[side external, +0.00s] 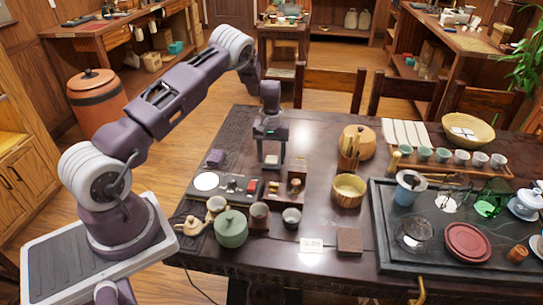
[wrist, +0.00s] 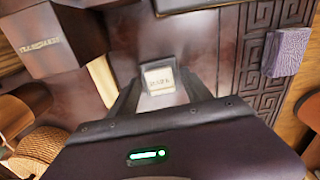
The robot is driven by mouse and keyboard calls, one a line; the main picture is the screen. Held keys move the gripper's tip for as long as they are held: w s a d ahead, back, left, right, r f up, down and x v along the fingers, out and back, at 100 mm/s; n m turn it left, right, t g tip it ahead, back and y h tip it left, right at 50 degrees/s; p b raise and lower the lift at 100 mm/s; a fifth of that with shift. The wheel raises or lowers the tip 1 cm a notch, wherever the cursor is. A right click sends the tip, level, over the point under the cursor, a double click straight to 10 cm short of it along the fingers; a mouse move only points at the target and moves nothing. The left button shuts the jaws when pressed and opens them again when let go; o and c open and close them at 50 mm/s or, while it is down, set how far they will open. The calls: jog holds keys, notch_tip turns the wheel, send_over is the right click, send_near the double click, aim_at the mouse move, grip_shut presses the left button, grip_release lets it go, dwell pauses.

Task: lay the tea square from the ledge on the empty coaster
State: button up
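My gripper (side external: 271,162) hangs low over the table's back left part, pointing down. In the wrist view a small pale square block with dark lettering, seemingly the tea square (wrist: 159,79), sits between the fingertips (wrist: 161,84). It fills the gap, with a finger against each side. In the side view the pale block shows between the fingers; its height above the table is hard to judge. A white round disc (side external: 206,181) lies bare at the table's left, and a brown square piece (side external: 349,241) lies near the front; I cannot tell which is the coaster.
A small wooden stand (side external: 297,178), lettered in the wrist view (wrist: 54,40), is close to the gripper. A dark tray (side external: 235,188) lies nearer the camera. A purple block (side external: 215,158) is left, also in the wrist view (wrist: 287,52).

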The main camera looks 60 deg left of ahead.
aim_at(273, 161)
notch_tip(273, 161, up, 14)
jog(key=s+d+r+m+t, duration=0.1)
jog(key=s+d+r, duration=0.2)
jog(key=d+r, duration=0.4)
jog(key=s+d+r+m+t, duration=0.1)
jog(key=s+d+r+m, duration=0.2)
jog(key=r, duration=0.5)
jog(key=s+d+r+m+t, duration=0.2)
jog(key=s+d+r, duration=0.6)
jog(key=s+d, duration=0.15)
jog(key=s+d+f+m, duration=0.1)
jog(key=s+d, duration=0.1)
jog(key=s, duration=0.6)
jog(key=s+d+f+m+t, duration=0.1)
jog(key=s+d+m, duration=0.1)
jog(key=s, duration=0.6)
jog(key=shift+s+m+t, duration=0.15)
jog(key=shift+m+t, duration=0.15)
jog(key=shift+d, duration=0.1)
